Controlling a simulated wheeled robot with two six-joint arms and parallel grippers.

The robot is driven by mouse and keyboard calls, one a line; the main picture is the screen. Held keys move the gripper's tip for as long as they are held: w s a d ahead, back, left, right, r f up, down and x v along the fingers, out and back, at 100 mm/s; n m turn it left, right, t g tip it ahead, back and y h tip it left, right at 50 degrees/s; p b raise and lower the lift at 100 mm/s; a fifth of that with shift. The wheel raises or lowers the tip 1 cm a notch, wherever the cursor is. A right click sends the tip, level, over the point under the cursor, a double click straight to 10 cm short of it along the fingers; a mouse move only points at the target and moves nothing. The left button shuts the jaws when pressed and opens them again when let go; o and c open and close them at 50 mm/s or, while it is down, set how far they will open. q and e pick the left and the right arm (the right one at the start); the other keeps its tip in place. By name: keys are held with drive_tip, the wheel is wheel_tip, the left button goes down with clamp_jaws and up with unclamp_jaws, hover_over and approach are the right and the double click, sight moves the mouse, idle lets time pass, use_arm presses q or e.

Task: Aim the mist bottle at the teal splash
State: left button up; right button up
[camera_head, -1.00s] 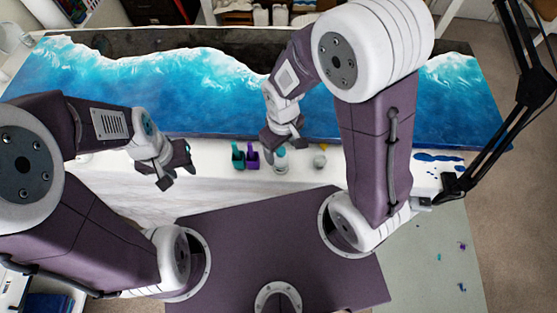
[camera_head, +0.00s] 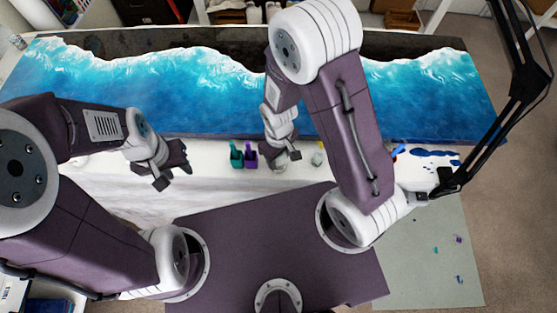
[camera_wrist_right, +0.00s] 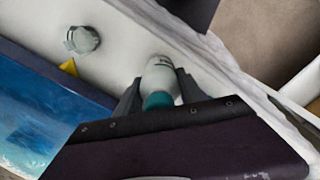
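The mist bottle (camera_wrist_right: 161,82) is pale with a teal part at its lower end in the right wrist view. It stands between the two fingers of my right gripper (camera_wrist_right: 158,97); whether they press on it I cannot tell. In the head view my right gripper (camera_head: 281,160) is down at the white strip and mostly hides the bottle. My left gripper (camera_head: 173,172) is open and empty over the white surface at the left. Small teal specks (camera_head: 435,250) lie on the pale grey area at the lower right; I cannot tell if they are the named splash.
The blue wave panel (camera_head: 180,100) lies behind. Blue spills (camera_head: 434,154) and a black lamp arm (camera_head: 500,120) are at right.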

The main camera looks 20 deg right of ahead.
drive_tip(key=shift+d, duration=0.1)
clamp_jaws()
drive_tip(key=shift+w+r, duration=0.1)
drive_tip(key=shift+r, duration=0.45)
wheel_tip(320, 180, up, 3)
drive_tip(key=shift+f, duration=0.1)
drive_tip(key=w+d+r+b, duration=0.1)
drive_tip(key=w+d+r, duration=0.3)
drive_tip(key=d+r, duration=0.3)
drive_tip(key=d, duration=0.3)
drive_tip(key=shift+d, duration=0.35)
